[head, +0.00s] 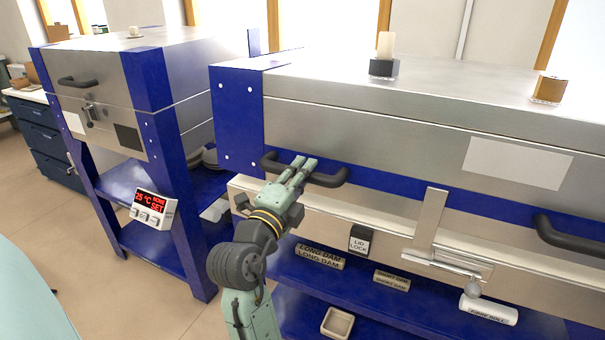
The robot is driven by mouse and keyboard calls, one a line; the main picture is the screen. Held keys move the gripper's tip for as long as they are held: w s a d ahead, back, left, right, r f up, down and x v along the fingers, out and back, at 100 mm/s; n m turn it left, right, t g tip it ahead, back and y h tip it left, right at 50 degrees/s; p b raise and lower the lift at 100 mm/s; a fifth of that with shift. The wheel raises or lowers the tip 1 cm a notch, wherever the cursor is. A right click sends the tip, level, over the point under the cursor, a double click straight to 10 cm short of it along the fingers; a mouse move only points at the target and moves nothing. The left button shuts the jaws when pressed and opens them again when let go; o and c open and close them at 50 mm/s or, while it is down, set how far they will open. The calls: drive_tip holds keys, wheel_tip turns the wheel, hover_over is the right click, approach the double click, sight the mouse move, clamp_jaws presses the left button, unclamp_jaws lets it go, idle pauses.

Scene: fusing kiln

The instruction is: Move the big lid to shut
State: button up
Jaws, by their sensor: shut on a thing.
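The big lid (390,125) is the wide steel top of the right-hand kiln, with a blue left end and a blue band along its lower front. Its dark left handle (333,180) stands out from that band, and its right handle (570,235) shows at the right edge. My gripper (302,168) is shut on the left handle, its two fingers across the bar. The steel kiln body (345,220) lies below, with a pale upper edge along its front.
Two small blocks (384,66) (549,90) stand on the lid. The small kiln (95,85) stands left with its controller (152,209). Labelled pieces lie on the blue shelf (385,310).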

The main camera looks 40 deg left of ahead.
clamp_jaws()
idle(0.3)
wheel_tip(320, 180, down, 6)
drive_tip(key=t+b, duration=0.1)
drive_tip(key=b, duration=0.8)
drive_tip(key=shift+s, duration=0.15)
drive_tip(key=shift+f, duration=0.15)
drive_tip(key=shift+o, duration=2)
unclamp_jaws()
drive_tip(key=shift+f, duration=0.1)
drive_tip(key=shift+o, duration=1.3)
drive_tip(key=shift+r, duration=0.3)
